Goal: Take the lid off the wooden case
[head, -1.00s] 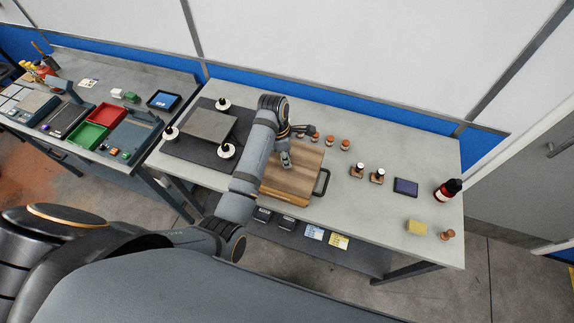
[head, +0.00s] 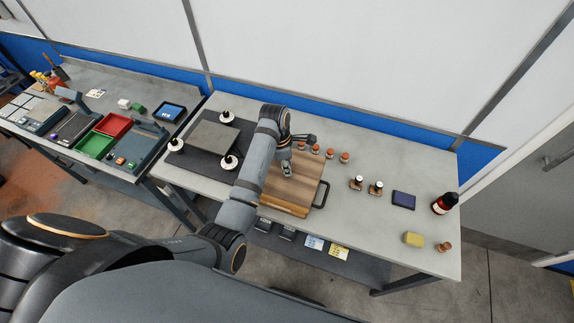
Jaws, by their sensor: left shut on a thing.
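The wooden case (head: 281,209) sits on the light grey bench, with a dark handle (head: 322,194) on its right side. Its lid (head: 300,189) is a striped brown wooden panel lying over the top; I see no clear gap between lid and case. My left gripper (head: 287,170) points down at the far part of the lid and is shut on it. The exact part gripped is hidden by the fingers, and my left arm covers the case's left side. My right gripper is not in view.
Several small brown-topped jars (head: 329,152) stand just behind the case. Left of it lies a dark mat (head: 190,160) with a grey plate and white-based pieces. To the right are two small bottles, a dark blue pad (head: 404,200), a yellow block (head: 413,239) and a dark bottle (head: 445,203).

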